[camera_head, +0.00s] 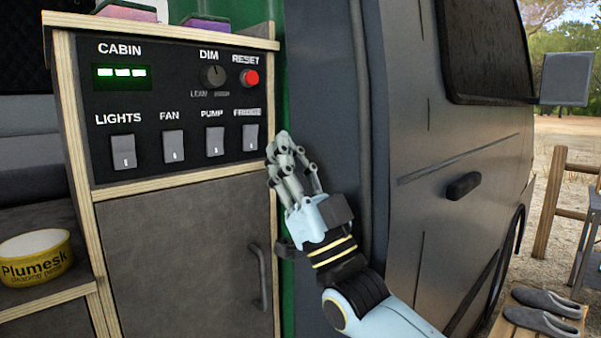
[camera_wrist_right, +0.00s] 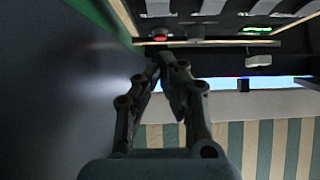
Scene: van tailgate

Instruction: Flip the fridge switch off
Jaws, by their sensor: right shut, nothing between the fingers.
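The fridge switch (camera_head: 250,138) is a grey rocker at the right end of the switch row on the black cabin panel (camera_head: 180,88), under a partly blurred label. My right gripper (camera_head: 277,143) is shut and empty, with its fingertips just right of the fridge switch in the head view. I cannot tell whether they touch the panel's edge. In the right wrist view the shut fingers (camera_wrist_right: 163,62) point toward the panel, with the red reset button (camera_wrist_right: 160,37) just beyond them. My left gripper is not in view.
The pump (camera_head: 214,142), fan (camera_head: 172,146) and lights (camera_head: 123,152) switches sit to the left. A dim knob (camera_head: 213,75) is above. A cupboard door handle (camera_head: 262,278) sticks out below. The grey van door (camera_head: 440,150) stands to the right. A yellow bowl (camera_head: 36,257) is at lower left.

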